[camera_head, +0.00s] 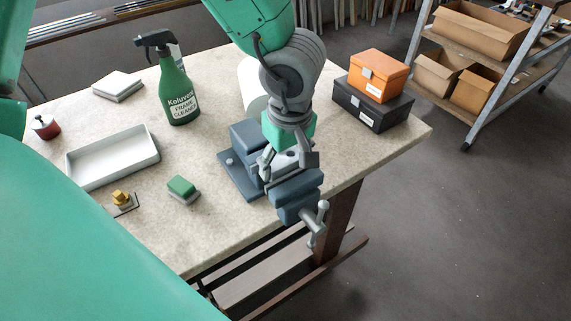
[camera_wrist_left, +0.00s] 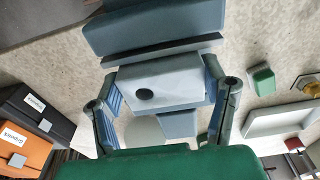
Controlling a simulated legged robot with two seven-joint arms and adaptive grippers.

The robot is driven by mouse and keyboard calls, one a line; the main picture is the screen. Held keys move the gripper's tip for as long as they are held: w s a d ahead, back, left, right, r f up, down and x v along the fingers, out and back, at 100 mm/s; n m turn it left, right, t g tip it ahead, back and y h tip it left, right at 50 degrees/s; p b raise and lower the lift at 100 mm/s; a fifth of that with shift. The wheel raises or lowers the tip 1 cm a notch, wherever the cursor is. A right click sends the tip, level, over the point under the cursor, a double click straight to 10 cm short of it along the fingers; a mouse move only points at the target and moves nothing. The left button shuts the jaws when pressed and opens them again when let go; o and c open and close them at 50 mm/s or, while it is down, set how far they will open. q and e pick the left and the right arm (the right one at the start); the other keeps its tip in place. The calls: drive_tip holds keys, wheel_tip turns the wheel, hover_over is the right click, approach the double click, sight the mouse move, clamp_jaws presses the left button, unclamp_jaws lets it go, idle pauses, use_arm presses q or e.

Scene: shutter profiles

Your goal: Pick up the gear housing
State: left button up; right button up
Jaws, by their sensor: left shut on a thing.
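The gear housing (camera_wrist_left: 160,84) is a light grey block with a round dark hole, between the two fingers in the left wrist view. In the head view only a small grey part of it (camera_head: 288,159) shows between the fingers. My left gripper (camera_head: 289,163) reaches down from above and is shut on the housing from both sides. The blue-grey vise (camera_head: 298,186) is right beside and below it, with a jaw along the housing (camera_wrist_left: 150,30). I cannot tell whether the housing touches the vise. My right gripper is not in view.
A white tray (camera_head: 113,172), a green spray bottle (camera_head: 178,92), a green-topped block (camera_head: 181,186) and a small brass part (camera_head: 121,198) are on the table left of the vise. Orange (camera_head: 378,74) and black (camera_head: 372,105) boxes are stacked at right. The vise handle overhangs the front edge.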

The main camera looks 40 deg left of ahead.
use_arm(q)
drive_tip(key=shift+a+f+y, duration=0.1)
drive_tip(key=shift+a+y, duration=0.15)
drive_tip(key=shift+y, duration=0.05)
